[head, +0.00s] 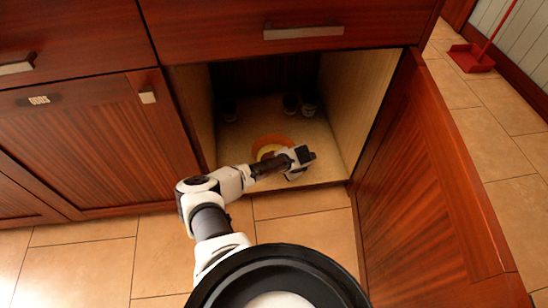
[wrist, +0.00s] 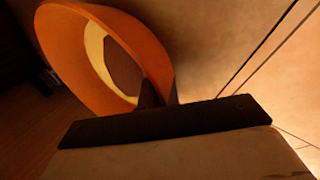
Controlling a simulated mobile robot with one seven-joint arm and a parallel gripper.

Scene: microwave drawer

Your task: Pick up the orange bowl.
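The orange bowl (head: 268,143) is inside the open lower cabinet, near the front of its floor, partly hidden by my gripper. In the wrist view the orange bowl (wrist: 75,50) fills the upper left, with its rim reaching down to my fingers. A yellow area with a dark patch shows inside it. My gripper (head: 285,160) is low over the bowl's near side. In the wrist view my gripper (wrist: 161,95) has one dark finger inside the bowl and one outside, close against the wall between them. It looks shut on the rim. Whether the bowl is lifted is unclear.
Several small dark cups (head: 291,102) stand at the back of the cabinet. The cabinet's side wall (head: 353,95) is close on the right, and the open door (head: 425,195) stands out toward me. A drawer front (head: 270,30) lies above the opening.

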